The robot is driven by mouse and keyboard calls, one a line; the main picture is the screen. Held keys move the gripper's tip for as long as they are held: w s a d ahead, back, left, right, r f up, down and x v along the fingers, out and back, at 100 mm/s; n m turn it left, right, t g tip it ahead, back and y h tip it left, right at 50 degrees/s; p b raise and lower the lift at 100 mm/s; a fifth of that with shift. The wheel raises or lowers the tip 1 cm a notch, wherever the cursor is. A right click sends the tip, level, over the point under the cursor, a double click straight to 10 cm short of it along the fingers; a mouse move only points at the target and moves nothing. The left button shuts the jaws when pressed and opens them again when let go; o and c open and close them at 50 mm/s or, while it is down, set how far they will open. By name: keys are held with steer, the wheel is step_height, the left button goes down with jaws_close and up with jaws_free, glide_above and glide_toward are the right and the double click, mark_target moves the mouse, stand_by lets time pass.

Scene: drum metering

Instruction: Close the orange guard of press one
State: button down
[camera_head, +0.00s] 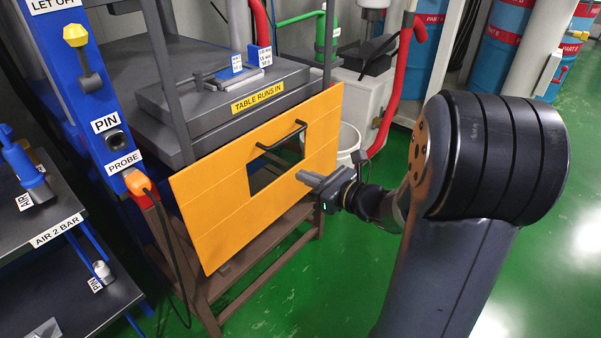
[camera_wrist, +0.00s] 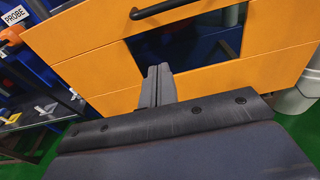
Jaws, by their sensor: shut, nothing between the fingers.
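The orange guard (camera_head: 218,216) of the press is a flat panel with a dark rectangular window and a black bar handle (camera_head: 281,137) near its top edge. It stands upright, slightly tilted, across the front of the press below the table. The handle (camera_wrist: 160,8) is at the top. I cannot tell whether the fingertips touch the panel.
A blue post (camera_head: 85,100) with PIN and PROBE labels stands at the left, with an orange probe (camera_head: 138,183) and hanging cable. A white bucket (camera_head: 348,143) is behind the gripper. Green floor (camera_head: 330,285) is clear in front.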

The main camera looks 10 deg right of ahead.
steer(key=b, duration=0.2)
glide_toward(265, 154)
steer(key=w+a+f, duration=0.1)
steer(key=w, duration=0.1)
steer(key=w+a+f, duration=0.1)
steer(key=f, duration=0.1)
steer(key=shift+w+a+f, duration=0.2)
steer(key=shift+w+a, duration=0.2)
step_height(265, 154, up, 3)
steer(key=shift+d+f, duration=0.1)
steer(key=shift+f, duration=0.1)
steer(key=shift+s+d+r, duration=0.1)
steer(key=shift+s+r, duration=0.1)
steer(key=shift+r, duration=0.6)
steer(key=shift+r+p, duration=0.1)
steer(key=shift+p, duration=0.25)
step_height(265, 154, up, 38)
steer(key=p, duration=2.9)
step_height(265, 154, down, 5)
steer(key=b, duration=0.4)
steer(key=v, duration=0.9)
steer(key=shift+r, duration=0.25)
